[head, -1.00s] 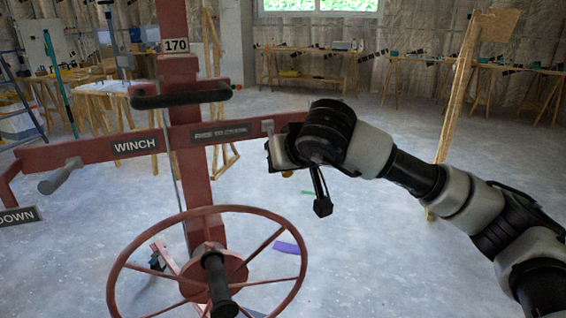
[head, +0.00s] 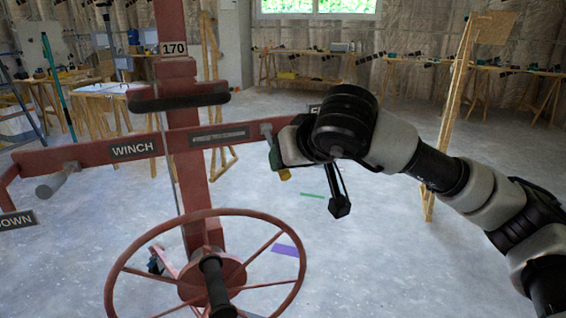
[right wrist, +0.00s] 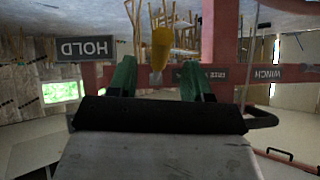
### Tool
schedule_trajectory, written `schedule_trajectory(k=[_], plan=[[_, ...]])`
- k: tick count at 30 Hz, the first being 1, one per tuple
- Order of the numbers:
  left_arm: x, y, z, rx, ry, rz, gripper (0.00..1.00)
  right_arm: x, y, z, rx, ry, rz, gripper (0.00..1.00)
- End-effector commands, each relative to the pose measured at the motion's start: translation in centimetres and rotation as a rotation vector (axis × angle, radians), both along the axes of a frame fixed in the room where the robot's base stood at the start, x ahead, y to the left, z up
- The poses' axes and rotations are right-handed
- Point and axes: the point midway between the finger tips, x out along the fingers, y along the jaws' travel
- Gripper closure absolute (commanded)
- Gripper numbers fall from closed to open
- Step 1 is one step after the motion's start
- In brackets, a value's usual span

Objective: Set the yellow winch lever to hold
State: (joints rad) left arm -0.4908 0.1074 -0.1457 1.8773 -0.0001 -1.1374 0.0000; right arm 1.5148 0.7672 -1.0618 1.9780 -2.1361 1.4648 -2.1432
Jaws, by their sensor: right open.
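The yellow winch lever (right wrist: 162,46) shows in the right wrist view as a yellow knob on a grey stem. In the head view a small yellow part (head: 285,174) shows just below my right gripper (head: 276,163). In the right wrist view my right gripper (right wrist: 158,68) is open, with green fingers on either side of the lever; I cannot tell whether they touch it. The HOLD sign (right wrist: 84,49) appears upside down at the left there. The red crossbar (head: 90,151) carries a WINCH sign (head: 134,148). My left gripper is not in view.
A red handwheel (head: 210,262) stands in front of the red mast (head: 172,40). A black handle bar (head: 180,100) crosses the mast. A wooden post (head: 450,120) stands behind my right arm. Workbenches (head: 310,80) line the back, with open floor before them.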

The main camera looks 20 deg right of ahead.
Motion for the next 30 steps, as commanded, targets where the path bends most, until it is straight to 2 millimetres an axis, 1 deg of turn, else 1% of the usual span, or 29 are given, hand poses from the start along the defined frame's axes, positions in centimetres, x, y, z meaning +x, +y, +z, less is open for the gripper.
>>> schedule_trajectory(k=[1, 3, 6, 10, 15, 30], plan=[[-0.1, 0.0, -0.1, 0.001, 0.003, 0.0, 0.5, -0.8, -0.2, 0.8, 0.0, -0.004, 0.001, 0.5], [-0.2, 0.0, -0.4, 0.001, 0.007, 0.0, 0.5, -1.8, -0.5, 1.7, 0.001, -0.005, 0.0, 0.5], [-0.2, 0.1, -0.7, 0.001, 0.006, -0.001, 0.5, -3.0, -0.7, 2.6, 0.0, -0.003, 0.0, 0.5], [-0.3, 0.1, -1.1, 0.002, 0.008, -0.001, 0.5, -4.0, -1.0, 3.4, 0.001, -0.002, -0.001, 0.5], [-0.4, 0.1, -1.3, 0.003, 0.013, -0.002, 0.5, -4.4, -1.0, 3.6, 0.001, 0.001, 0.0, 0.5], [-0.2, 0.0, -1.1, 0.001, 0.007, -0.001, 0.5, -4.4, -1.0, 3.6, 0.001, 0.0, 0.001, 0.5]])
